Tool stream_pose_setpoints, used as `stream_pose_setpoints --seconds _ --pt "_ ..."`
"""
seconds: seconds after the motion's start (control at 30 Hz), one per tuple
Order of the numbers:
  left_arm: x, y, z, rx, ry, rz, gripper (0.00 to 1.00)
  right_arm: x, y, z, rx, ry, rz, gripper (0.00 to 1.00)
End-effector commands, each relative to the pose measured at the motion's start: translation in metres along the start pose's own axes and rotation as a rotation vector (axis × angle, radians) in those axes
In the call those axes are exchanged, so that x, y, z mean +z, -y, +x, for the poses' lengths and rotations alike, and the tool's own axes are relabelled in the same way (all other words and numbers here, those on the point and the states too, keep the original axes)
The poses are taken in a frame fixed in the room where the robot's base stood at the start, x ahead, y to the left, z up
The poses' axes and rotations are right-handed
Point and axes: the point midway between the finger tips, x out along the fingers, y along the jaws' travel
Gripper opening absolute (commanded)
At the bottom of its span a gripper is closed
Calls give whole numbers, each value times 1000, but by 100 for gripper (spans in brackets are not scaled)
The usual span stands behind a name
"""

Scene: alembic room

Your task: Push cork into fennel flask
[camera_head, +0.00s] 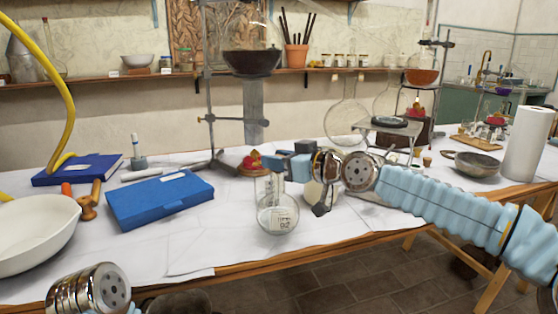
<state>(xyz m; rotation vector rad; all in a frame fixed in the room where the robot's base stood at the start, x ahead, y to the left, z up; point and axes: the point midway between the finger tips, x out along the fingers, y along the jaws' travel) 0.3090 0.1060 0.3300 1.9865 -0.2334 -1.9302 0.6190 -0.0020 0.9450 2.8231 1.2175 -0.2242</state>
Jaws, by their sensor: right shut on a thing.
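The clear glass flask (278,216) with a small white label stands upright near the front edge of the white-covered table. Its label is too small to read surely. My right gripper (284,163) is directly over the flask's mouth, its blue fingers shut and close to or touching the rim. The cork is not clearly visible; the fingers hide what they hold, and I cannot tell how deep it sits in the neck. My left gripper is out of view; only part of my left arm shows at the lower left.
A blue box or book (160,199) and a white bowl (36,232) lie to the left. A metal stand (211,125) rises behind the flask. A mortar-like dish (471,164) and a paper roll (527,143) are at the right. The table is clear between blue box and flask.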

Motion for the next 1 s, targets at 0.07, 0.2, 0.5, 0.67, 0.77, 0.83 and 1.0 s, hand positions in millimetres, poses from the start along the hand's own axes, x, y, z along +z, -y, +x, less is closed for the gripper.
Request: stream_pose_setpoints --seconds 0.07,0.2,0.5,0.67,0.77,0.83,1.0 --pt "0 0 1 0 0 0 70 1 0 0 0 0 0 3" --pt "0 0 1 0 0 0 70 0 0 0 0 0 0 3" --pt "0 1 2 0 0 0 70 1 0 0 0 0 0 3" --pt "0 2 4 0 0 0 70 2 0 0 0 0 -1 3" --pt "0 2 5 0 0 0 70 2 0 0 0 0 -1 3" --pt "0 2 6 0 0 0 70 2 0 0 0 -1 -1 3" --pt "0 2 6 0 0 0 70 1 0 0 0 -1 0 3"
